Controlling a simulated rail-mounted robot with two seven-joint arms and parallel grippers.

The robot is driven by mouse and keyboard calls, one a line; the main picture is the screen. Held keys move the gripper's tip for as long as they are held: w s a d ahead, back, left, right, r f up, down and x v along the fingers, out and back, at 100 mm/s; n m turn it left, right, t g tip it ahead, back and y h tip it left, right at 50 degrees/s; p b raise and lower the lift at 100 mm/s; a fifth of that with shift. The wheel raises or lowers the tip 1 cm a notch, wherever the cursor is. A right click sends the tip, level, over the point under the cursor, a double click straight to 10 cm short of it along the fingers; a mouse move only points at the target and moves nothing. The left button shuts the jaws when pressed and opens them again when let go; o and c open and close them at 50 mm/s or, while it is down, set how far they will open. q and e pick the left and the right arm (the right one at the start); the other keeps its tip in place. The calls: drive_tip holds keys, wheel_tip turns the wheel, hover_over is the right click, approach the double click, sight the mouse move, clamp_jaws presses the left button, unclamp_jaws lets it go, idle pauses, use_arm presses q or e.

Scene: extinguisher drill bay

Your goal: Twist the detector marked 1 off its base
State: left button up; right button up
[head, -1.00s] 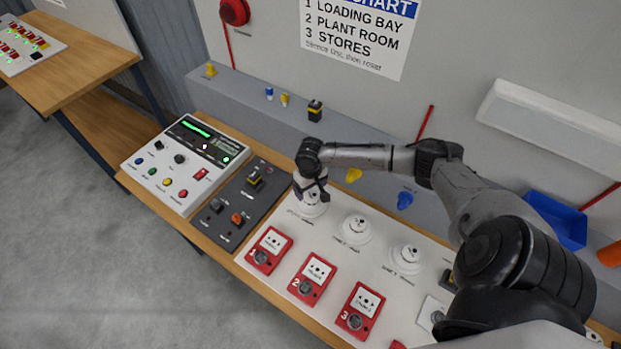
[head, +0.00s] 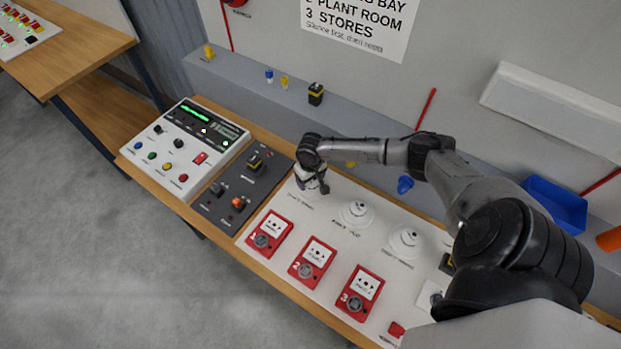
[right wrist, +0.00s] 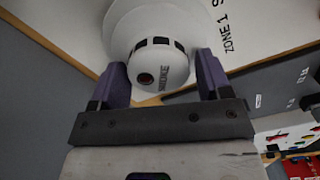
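The detector marked 1 is a white dome with dark windows and the word SMOKE, seen in the right wrist view (right wrist: 160,66). It also shows in the head view (head: 308,182), largely covered by my right gripper (head: 312,186). In the right wrist view my right gripper's purple fingers (right wrist: 163,62) stand on both sides of the dome, close against it. The round white base (right wrist: 120,22) shows behind the dome, beside the ZONE 1 lettering. I cannot tell whether dome and base are apart. My left gripper is not in view.
Two more white detectors, 2 (head: 357,212) and 3 (head: 404,242), stand to the right on the white board. Red call points (head: 269,233) line its front. A dark switch panel (head: 228,200) and a control panel (head: 185,150) lie left. A blue bin (head: 556,203) stands right.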

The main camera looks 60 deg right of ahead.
drive_tip(key=c, duration=0.7)
drive_tip(key=shift+n+p, duration=0.4)
drive_tip(key=shift+n, duration=0.5)
drive_tip(key=shift+c, duration=0.2)
drive_tip(key=shift+a+n, duration=0.1)
drive_tip(key=shift+n, duration=0.9)
drive_tip(key=shift+n+p, duration=0.45)
drive_tip(key=shift+n, duration=0.55)
